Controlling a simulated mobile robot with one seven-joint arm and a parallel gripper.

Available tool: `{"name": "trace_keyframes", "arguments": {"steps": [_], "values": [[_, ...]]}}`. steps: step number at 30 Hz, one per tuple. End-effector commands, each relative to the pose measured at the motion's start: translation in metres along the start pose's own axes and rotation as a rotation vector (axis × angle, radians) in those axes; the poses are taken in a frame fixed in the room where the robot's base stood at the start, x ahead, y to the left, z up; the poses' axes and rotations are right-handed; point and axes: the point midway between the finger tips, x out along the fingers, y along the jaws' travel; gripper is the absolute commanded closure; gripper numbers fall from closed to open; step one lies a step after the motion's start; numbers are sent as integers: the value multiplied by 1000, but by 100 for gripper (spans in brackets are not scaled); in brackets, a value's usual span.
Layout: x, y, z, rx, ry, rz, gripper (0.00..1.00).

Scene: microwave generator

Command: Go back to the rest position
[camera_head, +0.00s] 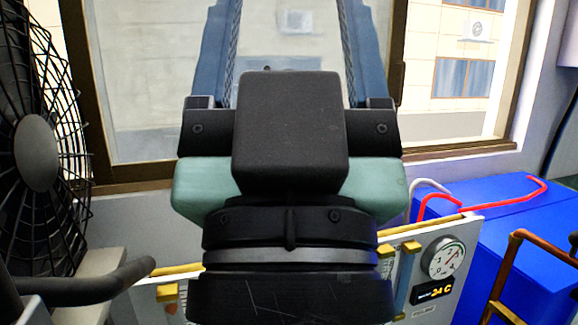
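My gripper (288,40) is in the upper middle of the head view, seen from behind, with its black and green body below. Its two blue-grey fingers stand wide apart and point away toward the window. The gap between them shows only window glass and the building outside, so it looks open and empty. The fingertips are cut off by the top edge of the picture. My gripper body and wrist hide the middle of the scene behind them.
A black caged fan (38,150) stands close on the left. A brown-framed window (150,95) is behind. At lower right are a panel with a round gauge (443,258) and an orange display (433,292), blue boxes (530,240), a red pipe (500,201) and a copper-coloured pipe frame (506,265).

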Motion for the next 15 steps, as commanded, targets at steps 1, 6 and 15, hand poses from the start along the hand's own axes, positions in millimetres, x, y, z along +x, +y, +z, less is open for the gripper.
{"name": "trace_keyframes", "arguments": {"steps": [1,6,15], "values": [[22,0,-20,1,0,-1,29],[61,0,-57,1,-1,-1,29],[128,-1,-120,1,-1,-2,29]]}}
